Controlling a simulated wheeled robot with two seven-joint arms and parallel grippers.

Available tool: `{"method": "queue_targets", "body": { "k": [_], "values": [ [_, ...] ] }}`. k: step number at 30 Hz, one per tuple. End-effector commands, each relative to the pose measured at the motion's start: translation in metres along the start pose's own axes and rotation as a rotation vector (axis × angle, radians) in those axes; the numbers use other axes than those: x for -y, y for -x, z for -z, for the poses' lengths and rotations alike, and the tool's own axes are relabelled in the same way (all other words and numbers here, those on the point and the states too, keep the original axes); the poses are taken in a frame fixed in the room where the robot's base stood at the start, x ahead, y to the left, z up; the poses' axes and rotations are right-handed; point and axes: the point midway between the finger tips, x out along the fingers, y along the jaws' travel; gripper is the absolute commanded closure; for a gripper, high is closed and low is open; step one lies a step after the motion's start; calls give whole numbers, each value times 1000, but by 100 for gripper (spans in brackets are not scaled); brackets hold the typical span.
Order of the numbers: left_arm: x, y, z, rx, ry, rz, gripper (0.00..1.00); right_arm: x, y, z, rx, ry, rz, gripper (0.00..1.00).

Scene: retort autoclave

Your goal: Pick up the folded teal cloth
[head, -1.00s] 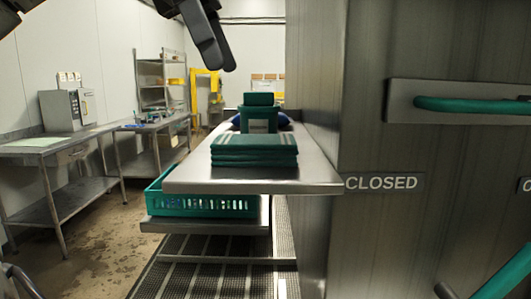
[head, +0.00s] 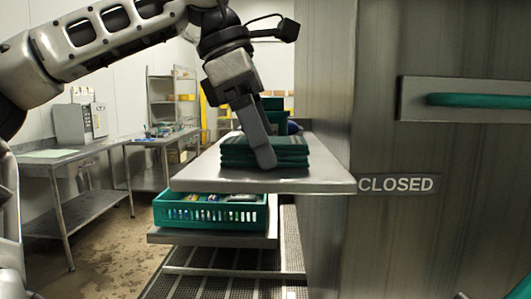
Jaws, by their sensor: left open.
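The folded teal cloth (head: 236,152) lies as a flat stack on the upper steel shelf (head: 215,181), near its front edge. My left gripper (head: 262,160) reaches down from above, its fingers pointing at the cloth. The fingers overlap the front right part of the stack in the picture and hide some of it. They are open; whether they touch the cloth I cannot tell. My right gripper is not in view.
A teal crate (head: 210,213) with small items stands on the lower shelf. A teal container (head: 275,104) stands behind the cloth, partly hidden. A large steel cabinet marked CLOSED (head: 396,184) bounds the right side. Steel tables (head: 70,155) stand at left.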

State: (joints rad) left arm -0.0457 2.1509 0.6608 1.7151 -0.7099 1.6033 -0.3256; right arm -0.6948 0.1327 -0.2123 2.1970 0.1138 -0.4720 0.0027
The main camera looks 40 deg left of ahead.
Motion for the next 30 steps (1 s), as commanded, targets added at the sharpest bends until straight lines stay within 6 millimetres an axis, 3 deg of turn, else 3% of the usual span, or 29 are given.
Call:
{"method": "queue_targets", "body": {
  "k": [3,9,23,27,30],
  "values": [
    [0,0,0,0,0,0,15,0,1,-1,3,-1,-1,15],
    [0,1,0,0,0,0,63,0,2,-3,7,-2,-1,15],
    [0,11,-4,-2,1,-2,64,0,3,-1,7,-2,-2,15],
    [0,33,-14,-1,1,-6,64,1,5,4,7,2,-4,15],
    [13,56,-10,3,-2,-8,64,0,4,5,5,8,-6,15]
  ]
}}
